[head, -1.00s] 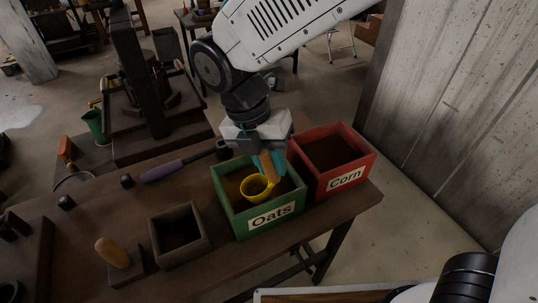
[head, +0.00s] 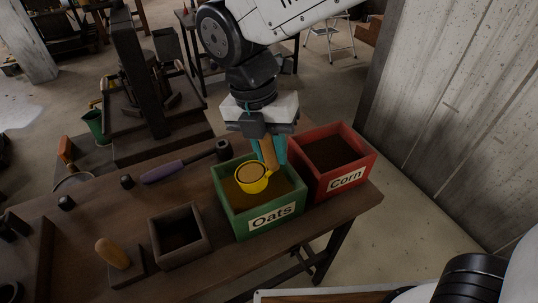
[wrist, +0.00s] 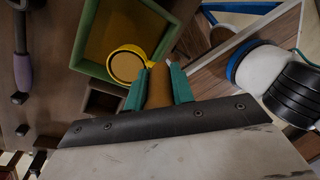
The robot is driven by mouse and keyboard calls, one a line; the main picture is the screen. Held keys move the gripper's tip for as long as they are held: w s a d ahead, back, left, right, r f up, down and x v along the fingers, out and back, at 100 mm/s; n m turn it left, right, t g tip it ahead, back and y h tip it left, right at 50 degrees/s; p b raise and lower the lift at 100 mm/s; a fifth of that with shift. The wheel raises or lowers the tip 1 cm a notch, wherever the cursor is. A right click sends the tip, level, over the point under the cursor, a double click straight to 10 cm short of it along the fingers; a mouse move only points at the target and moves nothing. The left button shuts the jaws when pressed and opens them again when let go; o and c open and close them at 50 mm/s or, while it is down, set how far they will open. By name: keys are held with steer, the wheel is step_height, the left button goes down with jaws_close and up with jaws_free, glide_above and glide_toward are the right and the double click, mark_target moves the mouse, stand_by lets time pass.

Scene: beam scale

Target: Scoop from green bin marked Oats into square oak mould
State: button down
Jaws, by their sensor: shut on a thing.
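My gripper (head: 269,153) is shut on the wooden handle of a yellow scoop (head: 252,186). The scoop is level, with tan grain in its cup, over the green bin marked Oats (head: 268,218). The wrist view also shows the scoop (wrist: 113,57), the gripper (wrist: 160,72) and the green bin (wrist: 84,35), which holds tan oats. The square oak mould (head: 205,246) stands left of the green bin on the bench, its inside dark. Part of the mould (wrist: 88,99) shows beside the bin in the wrist view.
A red bin marked Corn (head: 347,180) stands right of the green bin. A purple-handled mallet (head: 163,171) lies behind on the bench (head: 110,205). Small dark blocks are at the left.

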steer(key=shift+r+t+y, duration=0.2)
steer(key=shift+r+y, duration=0.35)
steer(key=shift+r, duration=1.7)
steer(key=shift+r+t+y, duration=0.2)
steer(key=shift+r+y, duration=0.35)
steer(key=shift+r, duration=1.7)
